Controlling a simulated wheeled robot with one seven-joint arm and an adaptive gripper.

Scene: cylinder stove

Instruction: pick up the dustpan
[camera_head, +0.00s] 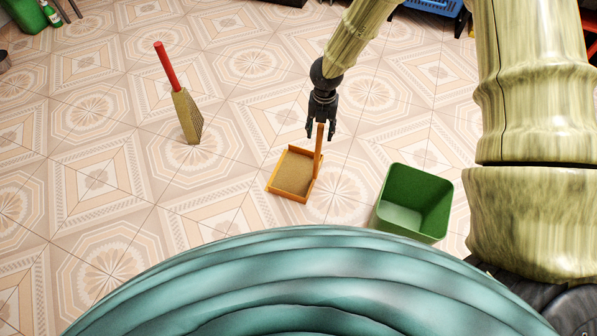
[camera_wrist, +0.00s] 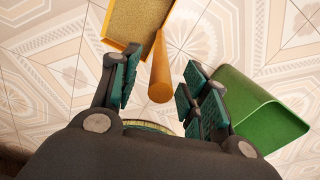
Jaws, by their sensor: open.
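The dustpan (camera_head: 292,174) is an orange-edged pan with a tan inside, lying on the tiled floor in the middle of the head view. Its orange handle (camera_head: 319,152) stands up from the pan's right side. My gripper (camera_head: 320,131) is open, with its fingers pointing down at the top of the handle. In the wrist view the pan (camera_wrist: 136,20) is at the top, and the handle's round end (camera_wrist: 160,90) shows between the two spread fingers (camera_wrist: 160,95). I see no finger closed on the handle; contact cannot be told.
A green bin (camera_head: 415,201) stands right of the dustpan and also shows in the wrist view (camera_wrist: 262,112). A broom (camera_head: 186,115) with a red handle stands to the left. A blue crate (camera_head: 433,6) is at the back right. The floor between broom and dustpan is clear.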

